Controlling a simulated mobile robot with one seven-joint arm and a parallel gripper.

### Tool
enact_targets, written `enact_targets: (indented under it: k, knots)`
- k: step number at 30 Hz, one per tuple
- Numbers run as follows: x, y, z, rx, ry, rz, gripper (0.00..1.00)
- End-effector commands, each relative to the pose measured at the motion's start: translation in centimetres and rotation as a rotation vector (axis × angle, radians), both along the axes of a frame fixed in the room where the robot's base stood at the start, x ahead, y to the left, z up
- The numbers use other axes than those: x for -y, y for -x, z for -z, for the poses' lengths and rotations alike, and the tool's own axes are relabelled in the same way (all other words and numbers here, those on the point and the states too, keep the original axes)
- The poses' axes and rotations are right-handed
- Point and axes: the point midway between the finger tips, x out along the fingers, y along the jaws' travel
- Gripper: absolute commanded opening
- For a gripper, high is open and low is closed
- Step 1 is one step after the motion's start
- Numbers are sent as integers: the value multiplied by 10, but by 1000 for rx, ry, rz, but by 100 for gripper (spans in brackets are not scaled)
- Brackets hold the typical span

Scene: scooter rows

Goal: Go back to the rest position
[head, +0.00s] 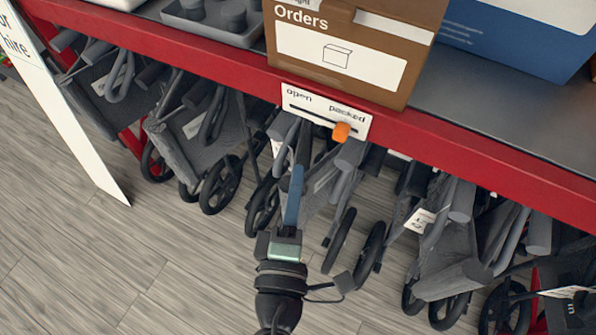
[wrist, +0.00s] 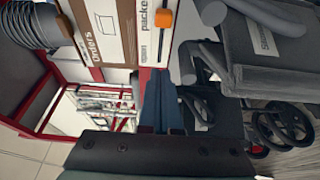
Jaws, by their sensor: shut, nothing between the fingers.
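My gripper (head: 294,180) is shut and empty, its blue-grey fingers pointing up toward the shelf edge in the head view. In the wrist view the fingers (wrist: 160,85) show at the lower middle, closed together. Beyond them is a white slider label (head: 325,112) marked "open" and "packed", fixed on the red shelf edge. Its orange knob (head: 341,132) sits at the "packed" end; the knob also shows in the wrist view (wrist: 164,18). The fingertips are below and left of the knob in the head view and look apart from it.
A brown "Orders" box (head: 348,55) stands on the shelf above the label, with a blue box (head: 515,35) to its right. The red shelf edge (head: 470,150) runs across. Grey folded scooters (head: 450,250) crowd beneath it. A white sign (head: 65,110) leans at left. Wooden floor (head: 70,260) is open at lower left.

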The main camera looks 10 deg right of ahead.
Motion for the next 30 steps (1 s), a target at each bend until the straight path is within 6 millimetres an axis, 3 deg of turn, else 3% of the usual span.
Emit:
enact_targets:
  k: [17, 20, 23, 27, 30]
  knots:
    - [0, -4, -7, 14, -21, 2, 0]
    - [0, -18, -35, 76, -119, 11, 0]
    - [0, -41, -86, 187, -300, 11, 0]
    - [-1, -69, -180, 380, -609, -44, 0]
    - [-4, -80, -250, 508, -813, -127, 0]
